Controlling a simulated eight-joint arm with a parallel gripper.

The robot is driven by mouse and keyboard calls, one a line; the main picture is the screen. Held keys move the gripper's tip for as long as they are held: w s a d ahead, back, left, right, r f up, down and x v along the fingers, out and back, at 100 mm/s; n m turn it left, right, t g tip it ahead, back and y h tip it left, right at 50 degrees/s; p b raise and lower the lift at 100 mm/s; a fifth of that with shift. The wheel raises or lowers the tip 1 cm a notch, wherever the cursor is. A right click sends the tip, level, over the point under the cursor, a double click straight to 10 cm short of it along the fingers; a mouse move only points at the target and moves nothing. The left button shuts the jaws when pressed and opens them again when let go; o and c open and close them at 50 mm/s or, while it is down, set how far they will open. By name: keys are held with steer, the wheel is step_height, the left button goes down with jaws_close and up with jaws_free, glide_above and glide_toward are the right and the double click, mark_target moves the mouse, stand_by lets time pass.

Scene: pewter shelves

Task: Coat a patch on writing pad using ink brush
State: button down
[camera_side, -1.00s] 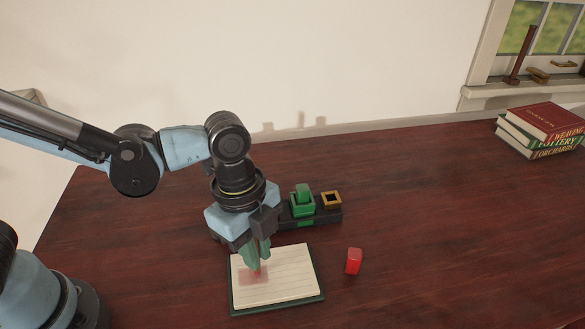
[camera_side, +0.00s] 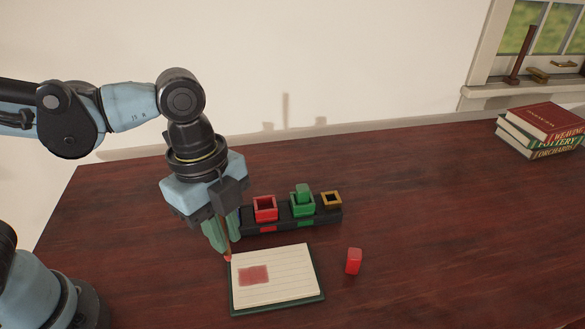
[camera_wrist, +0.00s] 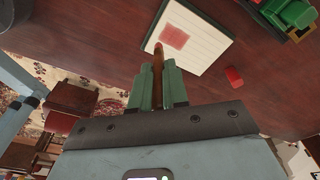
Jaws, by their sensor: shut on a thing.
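The writing pad (camera_side: 290,275) lies on the table with lined cream paper and a dark green border. A pale red patch (camera_side: 254,275) covers the left part of its page; it also shows in the wrist view (camera_wrist: 174,37). My gripper (camera_side: 222,240) is shut on the ink brush, just beyond the pad's upper left corner. The brush (camera_side: 229,250) points down with a brown handle and a red tip. In the wrist view, the brush (camera_wrist: 158,57) stands out between the green fingers (camera_wrist: 158,88).
A dark rack (camera_side: 278,225) behind the pad holds an open red pot (camera_side: 265,207), a green pot with a green block in it (camera_side: 302,204) and a small yellow-framed pot (camera_side: 331,199). A red block (camera_side: 353,261) stands right of the pad. Books (camera_side: 541,131) lie far right.

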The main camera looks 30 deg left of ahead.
steer(key=shift+r, duration=1.2)
